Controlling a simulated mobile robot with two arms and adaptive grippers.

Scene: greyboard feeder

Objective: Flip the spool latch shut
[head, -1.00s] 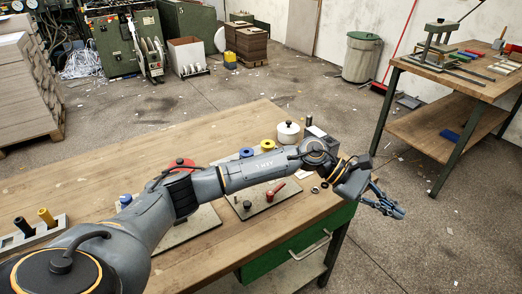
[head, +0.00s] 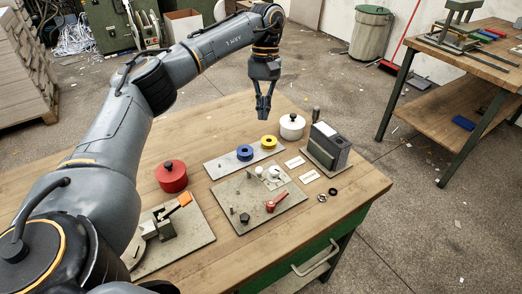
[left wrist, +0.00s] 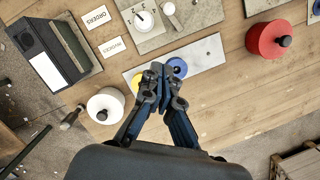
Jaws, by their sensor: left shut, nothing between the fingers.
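My left gripper (head: 263,113) hangs fingers down over the far part of the bench, shut and empty. In the left wrist view its closed fingertips (left wrist: 163,76) appear over the light plate (left wrist: 206,53), between the yellow spool (left wrist: 136,83) and the blue spool (left wrist: 179,68). In the head view the blue spool (head: 245,153) and yellow spool (head: 268,142) sit on that plate. A red lever (head: 278,201) lies across a nearer grey board (head: 243,195). An orange-tipped lever (head: 185,199) stands on the front-left board (head: 192,232). I cannot tell which part is the latch. My right gripper is out of view.
A red lidded pot (head: 171,178) stands left of the boards, and a white lidded pot (head: 292,127) behind the yellow spool. Bare wood (head: 225,125) lies left of the gripper.

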